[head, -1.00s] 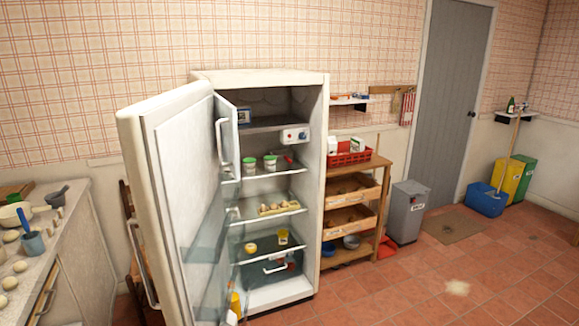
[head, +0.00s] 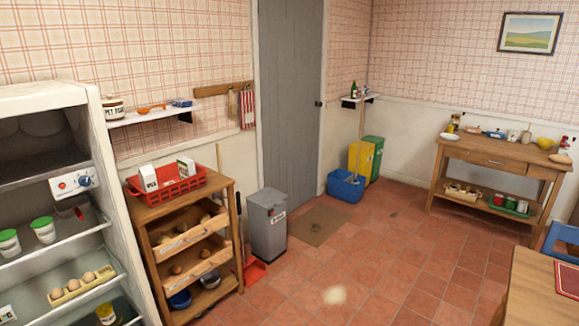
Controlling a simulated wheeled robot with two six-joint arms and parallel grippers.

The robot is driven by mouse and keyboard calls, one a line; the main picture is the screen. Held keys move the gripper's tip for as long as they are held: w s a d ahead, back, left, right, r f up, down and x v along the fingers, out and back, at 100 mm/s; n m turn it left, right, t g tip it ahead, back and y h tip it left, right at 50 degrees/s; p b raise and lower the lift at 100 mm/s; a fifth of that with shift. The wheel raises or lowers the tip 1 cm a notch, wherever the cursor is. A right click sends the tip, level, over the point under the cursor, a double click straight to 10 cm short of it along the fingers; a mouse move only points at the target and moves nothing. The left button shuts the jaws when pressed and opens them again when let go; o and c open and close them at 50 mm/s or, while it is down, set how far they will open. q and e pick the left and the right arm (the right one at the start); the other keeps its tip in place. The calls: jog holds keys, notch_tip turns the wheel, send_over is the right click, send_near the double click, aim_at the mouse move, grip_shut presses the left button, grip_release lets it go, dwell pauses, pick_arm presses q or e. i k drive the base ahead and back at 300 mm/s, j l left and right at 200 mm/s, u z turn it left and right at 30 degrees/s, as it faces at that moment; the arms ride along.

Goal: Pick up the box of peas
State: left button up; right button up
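I cannot make out a box clearly marked as peas. The open fridge (head: 120,215) is cut off at the left edge, and the part of its top compartment (head: 35,150) that shows looks empty. Two white cartons, one at the left (head: 148,178) and one at the right (head: 186,167), stand in a red basket (head: 170,188) on the wooden rack (head: 190,206); their labels are too small to read. Neither of my grippers is in view.
Fridge shelves hold green-lidded tubs (head: 43,229) and eggs (head: 88,277). A grey bin (head: 269,225) stands right of the rack. A wooden side table (head: 500,155) is at the far right, another table (head: 530,290) at front right. The tiled floor between is mostly clear.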

aim_at(186, 168)
jog(key=i+l, duration=0.1)
jog(key=i, duration=0.6)
jog(key=i+l+u, duration=0.1)
jog(key=i, duration=0.6)
jog(key=i+l, duration=0.15)
jog(key=i, duration=0.55)
